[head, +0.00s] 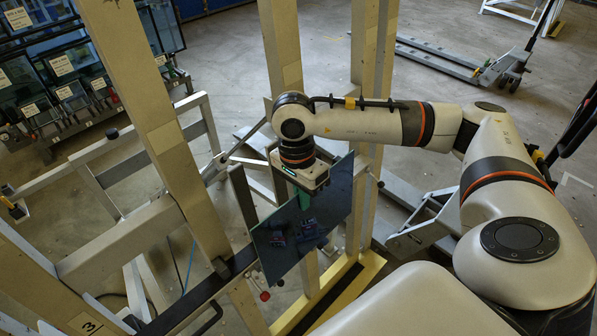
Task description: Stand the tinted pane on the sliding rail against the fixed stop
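The tinted pane (330,205) is a dark blue, see-through sheet in the middle of the head view, below my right gripper. My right gripper (304,199) comes down onto the pane's upper edge and appears shut on it; the fingertips are small and dark against the glass. The dark sliding rail (195,301) runs diagonally at the lower left, near the pane's lower left side. A dark upright bar (243,200), perhaps the fixed stop, stands just left of the pane. I cannot tell whether the pane touches the rail or the bar. My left gripper is out of view.
Tall beige posts (165,130) of the frame stand left of and behind the pane. A yellow-edged beam (345,287) lies below it. A rack of labelled glass panes (75,85) stands at upper left, and a pallet jack (490,72) at upper right. Open floor lies between them.

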